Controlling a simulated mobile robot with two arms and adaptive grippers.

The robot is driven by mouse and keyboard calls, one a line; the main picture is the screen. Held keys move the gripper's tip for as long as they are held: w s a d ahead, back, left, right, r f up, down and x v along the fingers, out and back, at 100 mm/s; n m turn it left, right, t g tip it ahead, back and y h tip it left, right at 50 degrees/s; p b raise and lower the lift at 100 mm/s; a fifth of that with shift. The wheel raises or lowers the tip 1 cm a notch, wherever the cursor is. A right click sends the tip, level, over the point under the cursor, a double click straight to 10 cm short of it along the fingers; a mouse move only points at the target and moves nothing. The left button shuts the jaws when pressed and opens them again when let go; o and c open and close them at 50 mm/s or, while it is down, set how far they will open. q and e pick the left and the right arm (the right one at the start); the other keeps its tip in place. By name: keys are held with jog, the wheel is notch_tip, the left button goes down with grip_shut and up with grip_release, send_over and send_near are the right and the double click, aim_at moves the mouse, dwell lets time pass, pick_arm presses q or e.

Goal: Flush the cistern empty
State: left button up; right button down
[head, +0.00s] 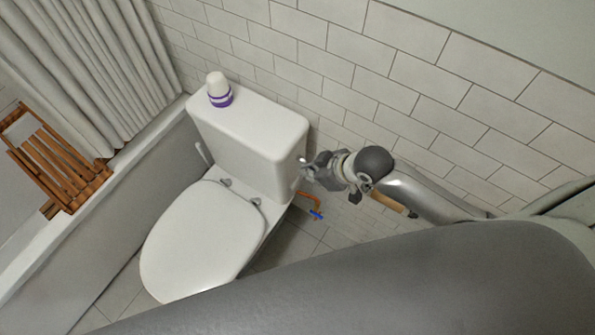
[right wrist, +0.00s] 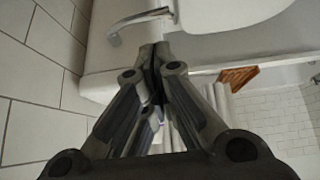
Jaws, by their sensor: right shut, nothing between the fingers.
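The white toilet cistern (head: 255,145) stands against the tiled wall, above the closed toilet lid (head: 200,240). A chrome lever (right wrist: 140,20) shows at the top of the right wrist view, in front of the white porcelain. My right gripper (head: 308,168) is at the right side of the cistern in the head view. Its fingers are shut and empty, with their tips (right wrist: 155,52) close below the lever in the right wrist view. I cannot tell whether they touch it. The cistern's inside is hidden by its lid. My left gripper is not in view.
A white and purple container (head: 219,90) stands on the cistern lid. A copper pipe with a blue valve (head: 316,214) is below my right gripper. The bathtub (head: 95,220), a wooden rack (head: 60,165) and a curtain (head: 95,70) are at the left.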

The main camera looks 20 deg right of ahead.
aim_at(293, 188)
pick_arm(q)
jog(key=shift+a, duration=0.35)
pick_arm(e)
jog(key=shift+a, duration=0.1)
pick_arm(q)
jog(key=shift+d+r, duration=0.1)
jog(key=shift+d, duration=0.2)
pick_arm(e)
jog(key=shift+x, duration=5)
pick_arm(q)
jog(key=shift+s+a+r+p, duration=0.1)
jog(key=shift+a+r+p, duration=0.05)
jog(key=shift+p, duration=0.15)
pick_arm(e)
jog(key=shift+s+f+h, duration=0.1)
jog(key=shift+f+h, duration=0.2)
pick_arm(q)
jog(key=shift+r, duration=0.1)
pick_arm(e)
jog(key=shift+f+t, duration=0.25)
jog(key=shift+t, duration=0.05)
jog(key=shift+s+a+f+n+t+h, duration=0.25)
jog(key=shift+f+n+t+h, duration=0.15)
jog(key=shift+f+h, duration=0.3)
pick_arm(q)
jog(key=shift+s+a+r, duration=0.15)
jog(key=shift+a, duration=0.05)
pick_arm(e)
jog(key=shift+f, duration=1.45)
jog(key=shift+a, duration=0.1)
